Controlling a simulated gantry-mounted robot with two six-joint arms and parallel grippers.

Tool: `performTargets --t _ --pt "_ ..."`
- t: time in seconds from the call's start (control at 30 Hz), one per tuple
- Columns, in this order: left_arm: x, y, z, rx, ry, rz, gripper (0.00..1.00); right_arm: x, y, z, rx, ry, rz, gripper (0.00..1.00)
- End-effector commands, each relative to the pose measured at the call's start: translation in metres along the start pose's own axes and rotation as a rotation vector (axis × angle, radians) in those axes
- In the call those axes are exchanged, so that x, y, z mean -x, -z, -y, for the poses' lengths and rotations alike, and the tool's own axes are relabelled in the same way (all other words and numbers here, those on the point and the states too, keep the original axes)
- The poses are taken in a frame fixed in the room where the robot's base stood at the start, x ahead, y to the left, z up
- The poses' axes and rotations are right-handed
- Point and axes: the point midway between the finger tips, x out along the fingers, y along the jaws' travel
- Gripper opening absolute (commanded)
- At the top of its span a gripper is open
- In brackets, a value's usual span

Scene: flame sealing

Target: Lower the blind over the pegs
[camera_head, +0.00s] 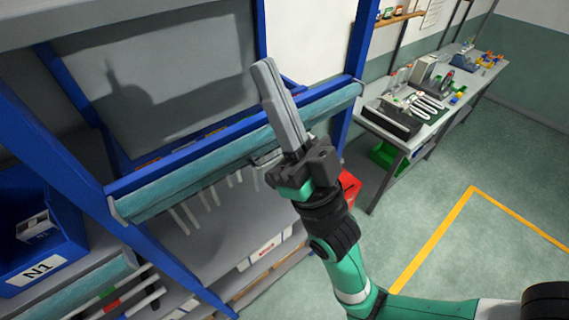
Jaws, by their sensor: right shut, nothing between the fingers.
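The rolled teal blind (190,186) runs slantwise along the blue crossbar of the rack, from lower left to upper right. A grey loop, perhaps its pull handle (268,160), shows at its lower edge, partly hidden behind my right gripper. Several white pegs (186,214) stick out below the blind, above a grey shelf, uncovered. My right gripper (266,66) points up, its two grey fingers together and empty. In the picture it overlaps the blind's right half; I cannot tell whether it touches it. My left gripper is out of view.
The blue rack frame (68,130) stands around the blind. A blue bin marked N1 (35,250) is at the left. A red bin (349,187) is behind my right arm. A workbench (440,118) with tools stands at the back right. The green floor (470,250) is clear.

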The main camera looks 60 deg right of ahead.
Motion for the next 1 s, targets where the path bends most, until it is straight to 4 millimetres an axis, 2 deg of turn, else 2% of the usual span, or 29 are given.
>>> performTargets --t 0.03,0.2,0.3,0.4,0.5,0.67,0.77,1.0 --pt "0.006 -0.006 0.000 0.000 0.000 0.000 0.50 0.038 -0.024 -0.013 0.036 -0.013 0.062 0.00" --pt "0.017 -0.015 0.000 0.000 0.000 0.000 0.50 0.153 -0.075 -0.053 0.154 -0.069 0.292 0.00" --pt "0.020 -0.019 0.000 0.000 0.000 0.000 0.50 0.206 -0.093 -0.073 0.191 -0.117 0.429 0.00" --pt "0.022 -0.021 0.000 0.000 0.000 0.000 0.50 0.235 -0.099 -0.084 0.210 -0.150 0.501 0.00" --pt "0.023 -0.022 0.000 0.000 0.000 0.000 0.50 0.243 -0.099 -0.090 0.223 -0.167 0.518 0.00" --pt "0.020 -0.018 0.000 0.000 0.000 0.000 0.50 0.236 -0.100 -0.091 0.222 -0.166 0.515 0.00" --pt "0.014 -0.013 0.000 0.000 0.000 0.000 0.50 0.225 -0.104 -0.093 0.222 -0.166 0.514 0.00" --pt "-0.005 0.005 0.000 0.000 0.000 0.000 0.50 0.181 -0.125 -0.103 0.222 -0.165 0.513 0.00"
